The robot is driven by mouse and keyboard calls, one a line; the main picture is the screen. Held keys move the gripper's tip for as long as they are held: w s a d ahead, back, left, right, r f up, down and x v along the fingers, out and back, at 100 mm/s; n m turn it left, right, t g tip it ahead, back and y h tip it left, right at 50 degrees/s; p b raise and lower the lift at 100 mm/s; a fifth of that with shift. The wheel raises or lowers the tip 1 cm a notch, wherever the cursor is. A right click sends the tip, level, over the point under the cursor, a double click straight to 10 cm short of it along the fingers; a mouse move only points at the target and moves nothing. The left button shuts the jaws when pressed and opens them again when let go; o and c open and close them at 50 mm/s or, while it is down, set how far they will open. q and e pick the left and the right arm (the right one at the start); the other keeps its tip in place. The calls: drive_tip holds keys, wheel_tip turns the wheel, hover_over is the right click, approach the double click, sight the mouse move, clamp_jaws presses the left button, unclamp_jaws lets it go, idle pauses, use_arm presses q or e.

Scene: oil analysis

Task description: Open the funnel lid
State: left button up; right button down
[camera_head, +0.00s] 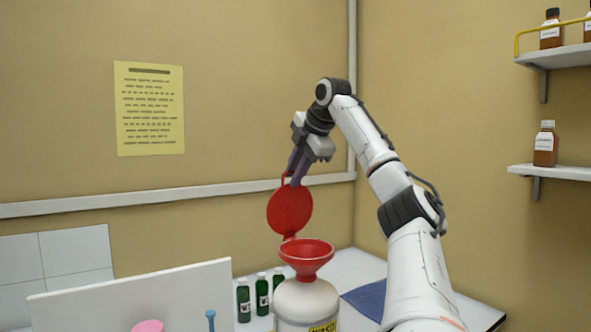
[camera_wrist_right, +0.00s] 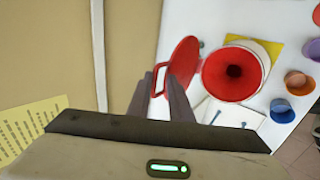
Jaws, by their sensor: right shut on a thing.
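The red funnel (camera_head: 307,257) sits on top of a white waste container (camera_head: 306,300) with a yellow label. Its round red lid (camera_head: 289,210) is raised, standing nearly upright at the back left of the funnel and joined to it at the rim. My right gripper (camera_head: 294,178) is shut on the lid's handle at its upper edge. In the right wrist view, the fingers (camera_wrist_right: 160,92) meet the red handle of the lid (camera_wrist_right: 183,65), and the funnel's mouth (camera_wrist_right: 233,73) is uncovered, with its dark hole showing. My left gripper is not in view.
Several green bottles (camera_head: 262,294) stand left of the container. A white panel (camera_head: 140,295) stands in front at the left, and a blue cloth (camera_head: 368,298) lies to the right. Shelves (camera_head: 552,172) with brown bottles are on the right wall.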

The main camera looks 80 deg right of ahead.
drive_tip(key=shift+w+f, duration=0.1)
drive_tip(key=shift+f, duration=0.2)
drive_tip(key=c, duration=1.9)
unclamp_jaws()
drive_tip(key=shift+v, duration=5.15)
